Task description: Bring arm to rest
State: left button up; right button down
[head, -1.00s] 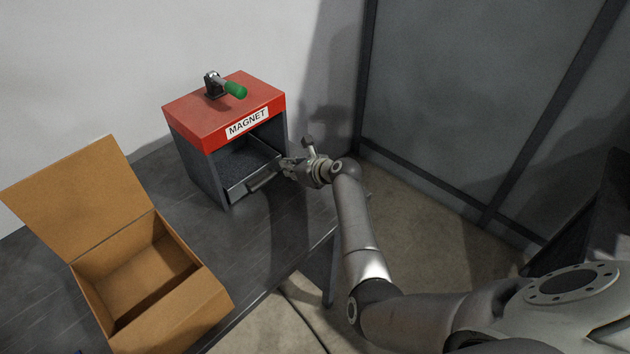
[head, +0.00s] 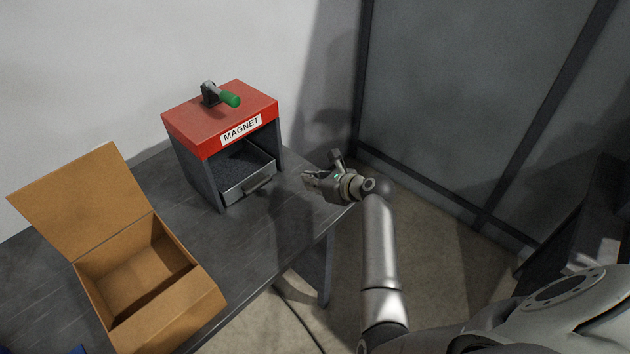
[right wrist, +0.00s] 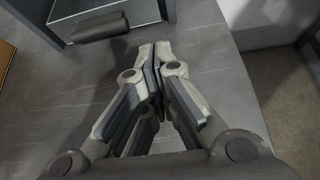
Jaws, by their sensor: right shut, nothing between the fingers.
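My right gripper (head: 308,178) is over the table's right edge, to the right of the magnet box and apart from it. In the right wrist view its fingers (right wrist: 153,50) are shut together with nothing between them. The magnet box (head: 189,125) has a red top, a "MAGNET" label and grey sides. Its front tray (head: 238,190) has a bar handle, which also shows in the right wrist view (right wrist: 100,27), just beyond the fingertips. My left gripper is not in view.
An open, empty-looking cardboard box (head: 190,318) stands on the dark table (head: 225,235) at the left. A green-tipped lever (head: 230,100) sits on the magnet box. A grey framed panel (head: 450,100) stands behind at the right. The floor right of the table looks clear.

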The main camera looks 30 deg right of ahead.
jog(key=shift+s+d+r, duration=0.1)
jog(key=shift+s+r, duration=0.15)
jog(key=shift+s, duration=0.2)
